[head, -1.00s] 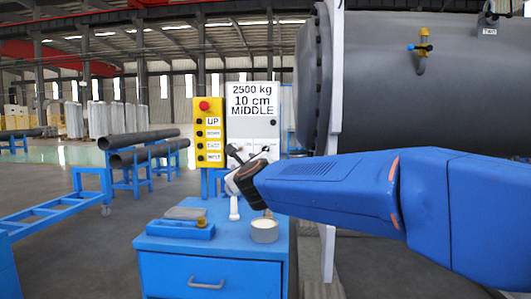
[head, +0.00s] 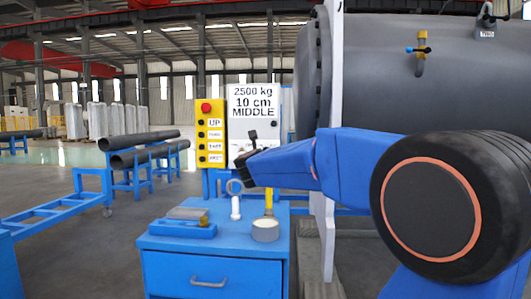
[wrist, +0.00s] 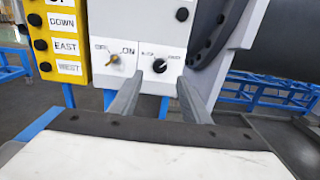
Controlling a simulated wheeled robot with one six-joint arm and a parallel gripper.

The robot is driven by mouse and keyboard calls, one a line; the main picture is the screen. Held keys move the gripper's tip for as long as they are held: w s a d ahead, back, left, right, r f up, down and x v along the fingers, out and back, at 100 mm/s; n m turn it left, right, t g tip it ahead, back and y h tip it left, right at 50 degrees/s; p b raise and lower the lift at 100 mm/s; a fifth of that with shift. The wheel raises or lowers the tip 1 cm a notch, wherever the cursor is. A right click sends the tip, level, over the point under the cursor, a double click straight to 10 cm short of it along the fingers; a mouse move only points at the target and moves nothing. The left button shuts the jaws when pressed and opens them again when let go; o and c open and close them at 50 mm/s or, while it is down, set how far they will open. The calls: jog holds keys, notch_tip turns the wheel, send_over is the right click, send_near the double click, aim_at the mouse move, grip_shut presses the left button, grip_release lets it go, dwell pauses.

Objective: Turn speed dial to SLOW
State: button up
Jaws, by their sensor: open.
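The grey-white control box (head: 262,133) carries a sign reading 2500 kg, 10 cm, MIDDLE. In the wrist view its lower face (wrist: 139,15) shows two knobs. The black speed dial (wrist: 160,66) is on the right, with small labels either side too blurred to read surely. A brass-coloured knob (wrist: 115,60) sits left of it between OFF and ON. My gripper (wrist: 157,88) is open and empty, its two fingers pointing at the box. The black dial appears between the fingertips; I cannot tell how far beyond them. In the head view my gripper (head: 244,155) is before the box and hides its lower part.
A yellow button pendant (head: 210,130) with a red button hangs left of the box. A blue cabinet (head: 213,243) below holds a blue tray (head: 182,229), a round tin (head: 265,230) and an upright ring-ended part (head: 235,200). A large grey flanged shell (head: 375,75) stands right.

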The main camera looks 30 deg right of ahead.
jog(key=x, duration=0.8)
jog(key=shift+w+d, duration=0.1)
jog(key=shift+d, duration=0.05)
jog(key=c, duration=1)
